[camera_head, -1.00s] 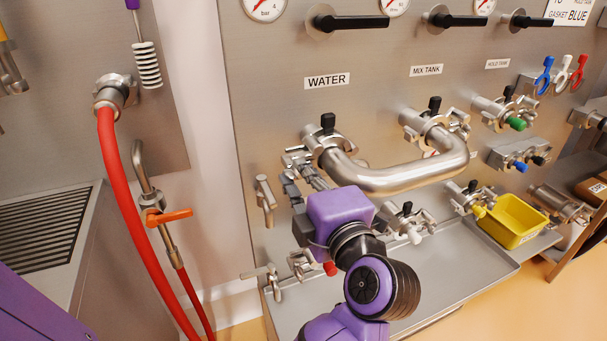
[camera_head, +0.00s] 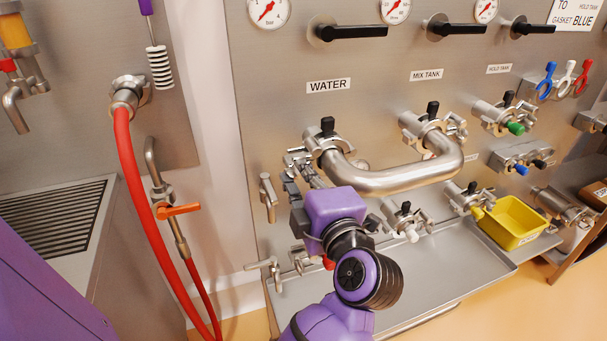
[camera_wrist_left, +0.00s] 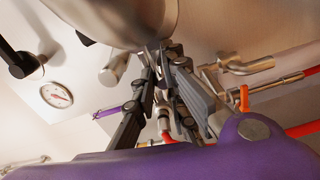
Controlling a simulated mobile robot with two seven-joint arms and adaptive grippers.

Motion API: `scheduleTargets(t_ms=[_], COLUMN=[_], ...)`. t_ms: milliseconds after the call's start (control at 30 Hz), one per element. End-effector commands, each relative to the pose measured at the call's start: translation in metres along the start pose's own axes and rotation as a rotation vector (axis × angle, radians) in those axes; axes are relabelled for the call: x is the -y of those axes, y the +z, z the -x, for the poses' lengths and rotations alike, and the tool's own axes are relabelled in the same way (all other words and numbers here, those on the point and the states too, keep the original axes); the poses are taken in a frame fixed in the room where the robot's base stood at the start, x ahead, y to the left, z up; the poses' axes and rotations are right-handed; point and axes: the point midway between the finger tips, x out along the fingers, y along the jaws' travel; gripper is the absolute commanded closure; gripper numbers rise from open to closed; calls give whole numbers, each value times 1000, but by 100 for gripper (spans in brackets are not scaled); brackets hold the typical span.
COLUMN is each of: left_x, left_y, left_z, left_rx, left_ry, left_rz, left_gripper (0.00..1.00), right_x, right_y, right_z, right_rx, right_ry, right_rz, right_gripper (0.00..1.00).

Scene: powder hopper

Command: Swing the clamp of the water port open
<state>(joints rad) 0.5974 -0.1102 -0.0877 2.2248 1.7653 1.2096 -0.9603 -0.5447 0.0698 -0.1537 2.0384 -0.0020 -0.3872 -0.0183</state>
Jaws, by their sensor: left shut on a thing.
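The water port (camera_head: 322,149) is below the WATER label (camera_head: 328,86). A bent steel pipe (camera_head: 400,182) runs from it to the mix tank port. The port's clamp has a black wing nut (camera_head: 327,126) on top and a metal part (camera_head: 297,158) jutting out at its left. My left gripper (camera_head: 303,170) reaches up to this part from below. In the left wrist view its dark fingers (camera_wrist_left: 164,56) close on a small metal part of the clamp, beside the pipe (camera_wrist_left: 125,14). The exact contact and how far the clamp is open are hard to tell. My right gripper is not in view.
Another valve port (camera_head: 405,218) and a steel tray (camera_head: 440,265) lie right of my left arm. A yellow bin (camera_head: 512,222) stands at the tray's right. A red hose (camera_head: 133,190) hangs at the left. Black valve handles (camera_head: 352,31) project above the label.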

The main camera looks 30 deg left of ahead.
Motion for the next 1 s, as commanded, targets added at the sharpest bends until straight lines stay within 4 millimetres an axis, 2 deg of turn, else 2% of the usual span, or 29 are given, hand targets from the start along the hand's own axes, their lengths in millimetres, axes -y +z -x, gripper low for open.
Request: scheduleTargets(t_ms=[33,633,667,800,1000], left_x=[-13,-14,-14,-13,-10], left_y=[-1,-2,-2,-1,-1], left_z=[0,0,0,0,0], left_rx=[2,-1,-1,0,1], left_ry=[29,31,31,30,22], left_rz=[10,11,11,10,7], left_gripper=[100,100,87,70,70], right_x=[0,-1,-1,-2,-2], right_y=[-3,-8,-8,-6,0], right_z=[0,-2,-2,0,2], right_rx=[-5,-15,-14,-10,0], right_ry=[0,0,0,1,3], right_rz=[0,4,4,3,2], right_gripper=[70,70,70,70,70])
